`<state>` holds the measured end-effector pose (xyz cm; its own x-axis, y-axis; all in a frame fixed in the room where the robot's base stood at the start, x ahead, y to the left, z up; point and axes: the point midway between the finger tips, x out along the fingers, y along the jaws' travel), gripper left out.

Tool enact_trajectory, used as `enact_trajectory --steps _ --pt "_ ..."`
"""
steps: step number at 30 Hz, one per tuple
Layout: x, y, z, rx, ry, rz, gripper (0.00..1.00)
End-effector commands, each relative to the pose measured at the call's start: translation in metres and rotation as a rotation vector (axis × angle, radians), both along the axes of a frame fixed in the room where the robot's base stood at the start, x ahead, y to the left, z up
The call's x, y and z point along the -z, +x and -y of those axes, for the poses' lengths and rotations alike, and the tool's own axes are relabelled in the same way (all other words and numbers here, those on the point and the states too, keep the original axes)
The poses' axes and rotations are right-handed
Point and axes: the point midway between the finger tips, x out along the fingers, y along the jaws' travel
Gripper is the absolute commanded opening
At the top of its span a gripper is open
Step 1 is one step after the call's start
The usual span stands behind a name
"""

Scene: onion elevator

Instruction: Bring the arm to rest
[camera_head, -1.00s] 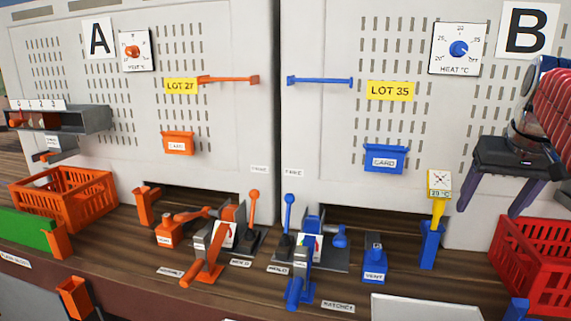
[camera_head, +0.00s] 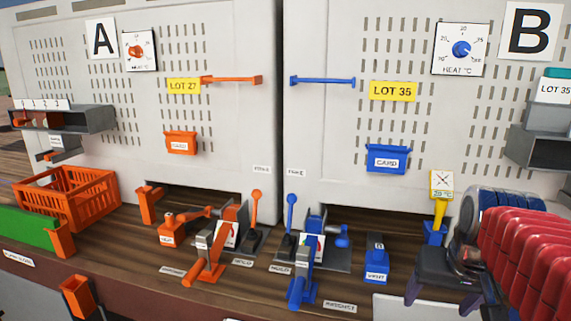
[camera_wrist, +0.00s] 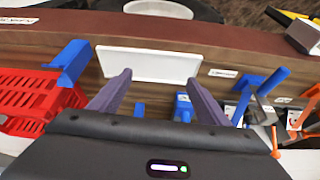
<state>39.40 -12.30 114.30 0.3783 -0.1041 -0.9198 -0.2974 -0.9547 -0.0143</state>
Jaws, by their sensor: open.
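My gripper shows at the right of the head view (camera_head: 440,300), in front of cabinet B, with my red arm links behind it. In the wrist view its two purple fingers (camera_wrist: 150,95) stand well apart. In the head view the gripper hangs over the bench near the blue holder with the yellow gauge, and partly hides that holder.
Blue levers (camera_head: 303,270) and orange levers (camera_head: 207,255) stand along the bench. An orange crate (camera_head: 65,195) is at left. A red crate (camera_wrist: 35,98) shows in the wrist view; my arm hides it in the head view. A shelf (camera_head: 540,148) is at far right.

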Motion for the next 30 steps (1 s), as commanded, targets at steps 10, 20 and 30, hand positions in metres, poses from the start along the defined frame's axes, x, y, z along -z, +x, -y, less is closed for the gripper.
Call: enact_trajectory --steps 10,20,30 --pt "0.057 -0.065 -0.074 -0.144 -0.015 0.023 0.7" --pt "0.06 -0.096 -0.12 -0.288 -0.028 0.084 0.7" --pt "0.059 -0.096 -0.123 -0.302 -0.028 0.086 0.7"
